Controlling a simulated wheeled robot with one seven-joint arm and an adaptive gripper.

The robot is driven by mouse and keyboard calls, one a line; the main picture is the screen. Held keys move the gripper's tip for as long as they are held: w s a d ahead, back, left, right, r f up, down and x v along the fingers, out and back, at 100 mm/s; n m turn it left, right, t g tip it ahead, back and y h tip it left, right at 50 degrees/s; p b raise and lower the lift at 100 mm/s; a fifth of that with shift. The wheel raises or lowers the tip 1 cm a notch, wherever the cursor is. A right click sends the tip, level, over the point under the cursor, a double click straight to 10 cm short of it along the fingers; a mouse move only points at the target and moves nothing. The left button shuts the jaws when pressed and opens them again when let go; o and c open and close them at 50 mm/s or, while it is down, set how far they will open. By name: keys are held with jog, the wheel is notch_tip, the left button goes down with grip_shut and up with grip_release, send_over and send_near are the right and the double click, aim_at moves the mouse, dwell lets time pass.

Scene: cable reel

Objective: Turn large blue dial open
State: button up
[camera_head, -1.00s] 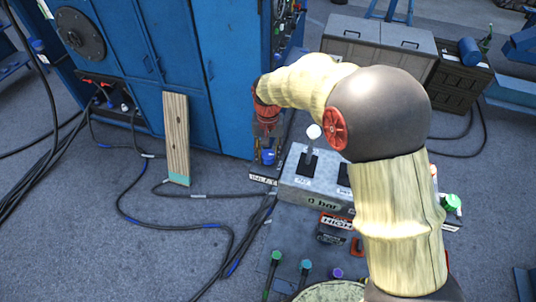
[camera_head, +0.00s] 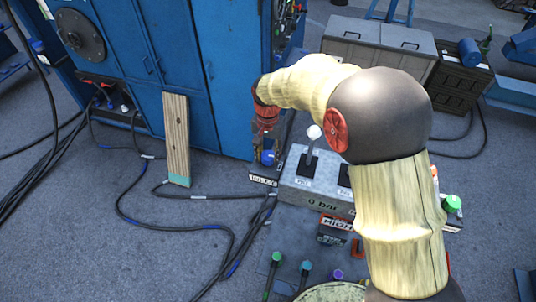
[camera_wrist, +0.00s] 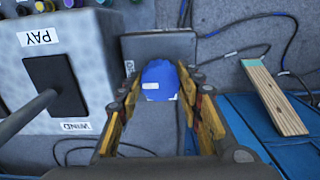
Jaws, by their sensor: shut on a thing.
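The large blue dial (camera_wrist: 160,82) shows in the wrist view between the fingers of my gripper (camera_wrist: 165,95). It has a small pale label on its face. My gripper is shut on the dial, one yellow-and-black finger on each side. In the head view the dial (camera_head: 267,157) is a small blue patch just below my gripper (camera_head: 266,145), near the blue cabinet's lower corner. My wrist and fingers hide part of it there. How far the dial is turned cannot be told.
A grey control box (camera_head: 317,184) with a white-knobbed lever (camera_head: 311,146) stands close on the right. A wooden plank (camera_head: 176,138) leans on the blue cabinet (camera_head: 135,60). Cables lie across the floor. Grey crates (camera_head: 375,50) stand behind. Several coloured knobs line the front panel.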

aim_at(268, 155)
jog(key=o, duration=1.2)
jog(key=shift+c, duration=0.2)
notch_tip(268, 155, up, 12)
